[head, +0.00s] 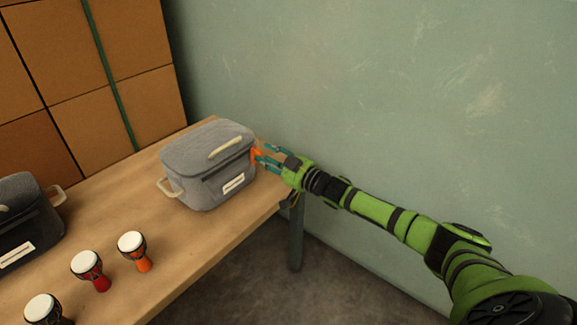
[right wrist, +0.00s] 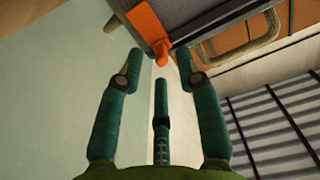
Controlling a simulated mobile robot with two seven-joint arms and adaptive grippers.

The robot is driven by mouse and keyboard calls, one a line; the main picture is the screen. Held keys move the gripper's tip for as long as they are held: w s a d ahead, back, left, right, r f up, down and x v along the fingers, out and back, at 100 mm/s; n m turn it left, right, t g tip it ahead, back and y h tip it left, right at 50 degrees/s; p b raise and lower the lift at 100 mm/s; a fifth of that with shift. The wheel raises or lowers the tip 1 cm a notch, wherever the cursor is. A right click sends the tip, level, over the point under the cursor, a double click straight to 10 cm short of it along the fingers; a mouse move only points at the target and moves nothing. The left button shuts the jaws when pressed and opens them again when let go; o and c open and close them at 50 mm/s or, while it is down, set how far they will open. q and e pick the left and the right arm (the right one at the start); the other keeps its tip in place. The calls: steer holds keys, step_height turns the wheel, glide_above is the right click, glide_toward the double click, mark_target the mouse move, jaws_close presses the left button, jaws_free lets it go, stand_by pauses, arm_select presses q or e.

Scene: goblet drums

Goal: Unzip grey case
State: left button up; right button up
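The grey case (head: 207,165) stands closed on the wooden table, with a beige handle on its lid and a white label on its front. An orange zip pull (head: 256,154) sits at its right end; it also shows in the right wrist view (right wrist: 148,28). My right gripper (head: 264,156) is at that end. In the right wrist view its teal fingers (right wrist: 158,66) are spread, with the tip of the orange pull just ahead of and between the fingertips. No grip on the pull shows. My left gripper is not in view.
A dark case (head: 27,222) stands at the left on the table (head: 190,262). Several small goblet drums (head: 131,242) stand along the front of the table. A green wall (head: 380,80) rises behind, and stacked boxes (head: 70,60) are at the back left.

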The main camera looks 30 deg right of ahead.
steer(key=v, duration=1)
stand_by(0.3)
